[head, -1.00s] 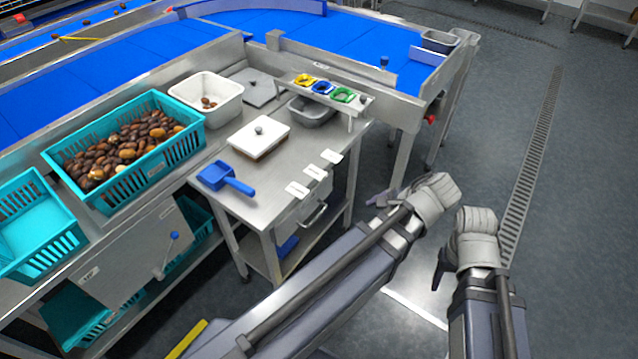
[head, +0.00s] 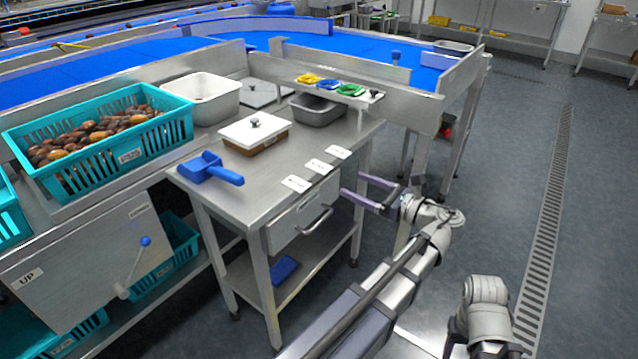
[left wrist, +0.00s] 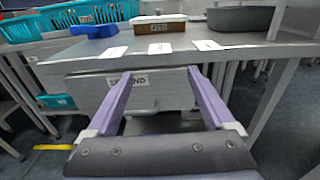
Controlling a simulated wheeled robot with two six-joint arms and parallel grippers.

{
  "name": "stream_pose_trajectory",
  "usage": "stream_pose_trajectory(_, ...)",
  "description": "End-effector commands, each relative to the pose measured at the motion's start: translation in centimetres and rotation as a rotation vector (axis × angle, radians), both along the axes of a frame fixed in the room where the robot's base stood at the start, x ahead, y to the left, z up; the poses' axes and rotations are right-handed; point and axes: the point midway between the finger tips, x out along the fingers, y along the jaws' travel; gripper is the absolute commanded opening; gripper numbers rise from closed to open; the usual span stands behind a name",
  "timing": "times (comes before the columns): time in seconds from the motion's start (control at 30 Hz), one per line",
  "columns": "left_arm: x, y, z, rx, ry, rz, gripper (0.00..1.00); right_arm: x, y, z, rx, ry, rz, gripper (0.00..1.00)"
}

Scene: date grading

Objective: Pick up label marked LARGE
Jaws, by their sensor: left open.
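Three white labels lie in a row along the front edge of the steel table: a near-left one (head: 296,183), a middle one (head: 319,166) and a far-right one (head: 338,152). Their print is too small to read, so I cannot tell which says LARGE. They also show in the left wrist view as a left (left wrist: 112,53), a middle (left wrist: 159,48) and a right label (left wrist: 207,45). My left gripper (head: 352,184) is open and empty, just off the table's front edge by the drawer. Its purple fingers (left wrist: 160,73) show below the labels. My right arm is low at the right; its jaws are unclear.
The steel table (head: 245,195) holds a blue scoop (head: 208,170), a lidded brown box (head: 254,132) and a grey tub (head: 318,109). A drawer (head: 300,220) with a handle sits under the labels. A teal crate of dates (head: 105,150) stands left. The right floor is clear.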

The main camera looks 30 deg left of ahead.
Motion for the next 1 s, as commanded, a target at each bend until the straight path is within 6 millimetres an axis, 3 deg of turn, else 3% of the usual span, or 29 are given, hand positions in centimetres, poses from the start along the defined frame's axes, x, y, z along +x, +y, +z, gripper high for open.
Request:
stream_pose_trajectory(0.23, 0.1, 0.3, 0.1, 0.02, 0.016, 0.004, 0.88, 0.0, 0.0, -0.3, 0.0, 0.0, 0.0, 0.57)
stream_pose_trajectory(0.5, 0.2, 2.7, 0.1, 0.019, 0.016, 0.005, 0.88, 0.0, 0.0, -0.3, 0.0, 0.0, 0.0, 0.57)
stream_pose_trajectory(0.73, 0.3, 3.4, 0.3, 0.018, 0.015, 0.004, 0.88, 0.0, 0.0, -0.1, 0.0, 0.0, 0.0, 0.57)
stream_pose_trajectory(1.0, 0.6, 7.0, 0.7, 0.018, 0.015, 0.005, 0.88, 0.0, 0.0, 0.3, -0.001, 0.0, -0.002, 0.57)
